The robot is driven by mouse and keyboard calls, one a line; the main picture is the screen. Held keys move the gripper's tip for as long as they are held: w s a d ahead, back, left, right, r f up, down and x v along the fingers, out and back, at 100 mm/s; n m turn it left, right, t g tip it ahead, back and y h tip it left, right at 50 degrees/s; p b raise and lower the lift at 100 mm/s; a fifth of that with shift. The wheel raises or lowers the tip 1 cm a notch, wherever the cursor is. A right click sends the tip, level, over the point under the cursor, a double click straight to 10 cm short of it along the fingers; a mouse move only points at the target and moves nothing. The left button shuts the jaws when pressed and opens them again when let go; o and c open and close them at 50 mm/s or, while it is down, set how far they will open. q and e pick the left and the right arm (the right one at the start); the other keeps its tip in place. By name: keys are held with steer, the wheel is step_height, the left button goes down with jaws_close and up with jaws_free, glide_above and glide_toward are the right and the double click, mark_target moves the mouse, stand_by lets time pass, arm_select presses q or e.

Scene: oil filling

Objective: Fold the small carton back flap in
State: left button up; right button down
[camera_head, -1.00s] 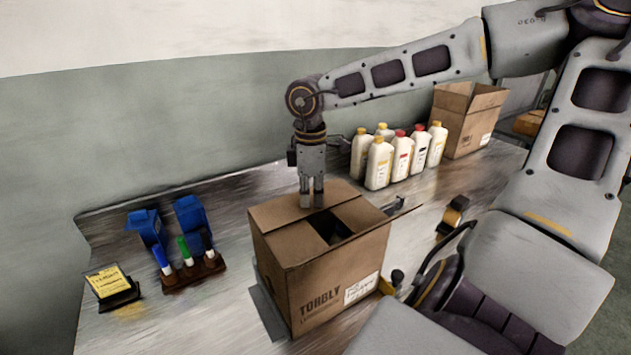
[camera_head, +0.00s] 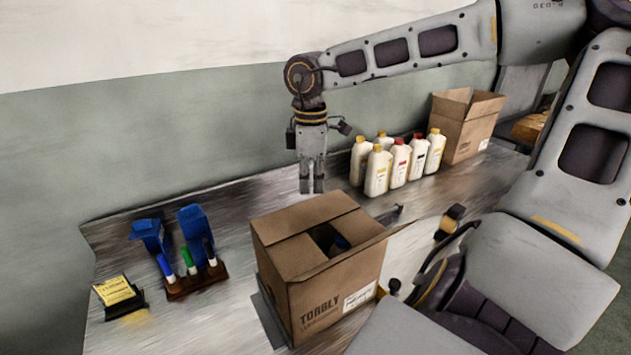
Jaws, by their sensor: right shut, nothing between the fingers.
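The small brown carton (camera_head: 335,300), marked TORGLY, stands on the table at lower centre. Its back flap (camera_head: 303,218) lies nearly flat over the rear of the top. The front flap (camera_head: 345,258) slopes over the front edge, its right end sticking out past the box. A dark gap (camera_head: 328,238) stays open between them, and what lies inside is unclear. My right gripper (camera_head: 312,190) points straight down, fingers shut and empty, above and behind the carton, clear of the back flap. My left gripper is not in view.
Several white bottles (camera_head: 377,172) stand behind at right, beside an open carton (camera_head: 466,125). A rack of markers (camera_head: 195,280), blue items (camera_head: 150,237) and a yellow note pad (camera_head: 117,292) are at left. A small black and yellow item (camera_head: 449,222) lies right of the carton.

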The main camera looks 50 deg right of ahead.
step_height(320, 180, up, 4)
steer(key=shift+f+p, duration=0.2)
steer(key=shift+p, duration=0.55)
steer(key=shift+w, duration=0.15)
